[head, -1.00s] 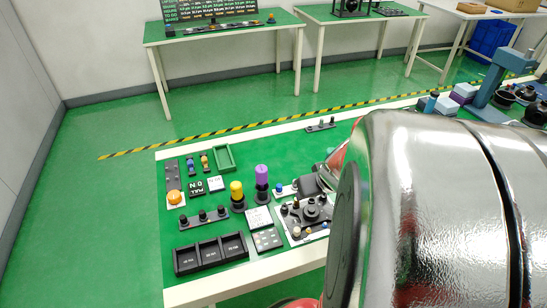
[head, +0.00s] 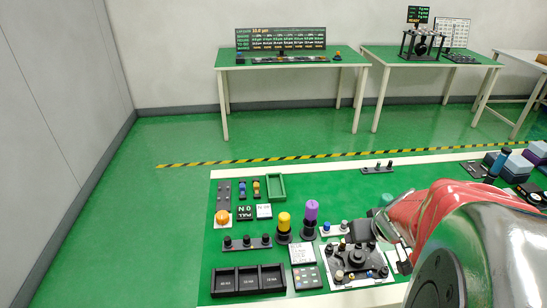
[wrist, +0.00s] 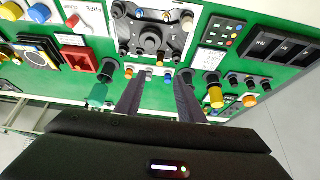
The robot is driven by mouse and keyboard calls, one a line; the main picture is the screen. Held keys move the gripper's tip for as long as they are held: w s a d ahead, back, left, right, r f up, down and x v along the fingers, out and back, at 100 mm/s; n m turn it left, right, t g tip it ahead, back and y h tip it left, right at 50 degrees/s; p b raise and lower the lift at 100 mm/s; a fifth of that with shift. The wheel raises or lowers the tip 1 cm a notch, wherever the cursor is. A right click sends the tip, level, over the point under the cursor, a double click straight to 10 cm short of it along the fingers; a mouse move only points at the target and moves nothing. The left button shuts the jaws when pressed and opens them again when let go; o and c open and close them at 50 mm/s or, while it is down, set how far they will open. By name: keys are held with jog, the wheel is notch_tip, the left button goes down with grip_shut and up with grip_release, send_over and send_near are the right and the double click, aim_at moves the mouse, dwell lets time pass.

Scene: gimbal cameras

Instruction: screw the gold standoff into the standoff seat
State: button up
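My gripper (wrist: 159,82) is open in the wrist view, its two dark fingers apart with nothing clearly held between them. Beyond the fingertips is the light gimbal plate (wrist: 122,40) with a dark round mechanism (wrist: 150,37). The same plate shows in the head view (head: 335,283), just in front of my gripper. Small gold-coloured pieces sit near its edge, one of them in the wrist view (wrist: 168,15). I cannot tell which is the gold standoff. The standoff seat is too small to make out.
Yellow (head: 284,223) and purple (head: 311,212) upright handles stand left of the plate in the head view. A black three-bin tray (head: 248,281) is at front left, a green tray (head: 276,187) at the back. A red square holder (wrist: 78,58) shows in the wrist view.

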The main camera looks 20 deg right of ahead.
aim_at(343, 244)
jog(key=w+d+r+n+g+y, duration=0.1)
jog(key=w+d+n+g+y, duration=0.1)
jog(key=d+n, duration=0.4)
jog(key=w+n+y, duration=0.1)
jog(key=n+y, duration=0.1)
jog(key=n, duration=0.3)
jog(key=shift+w+n+g+y, duration=0.15)
jog(key=shift+n+g+y, duration=0.15)
jog(key=shift+n+y, duration=0.1)
jog(key=x, duration=1.3)
jog(key=shift+w+f, duration=0.25)
jog(key=shift+f, duration=0.05)
grip_shut()
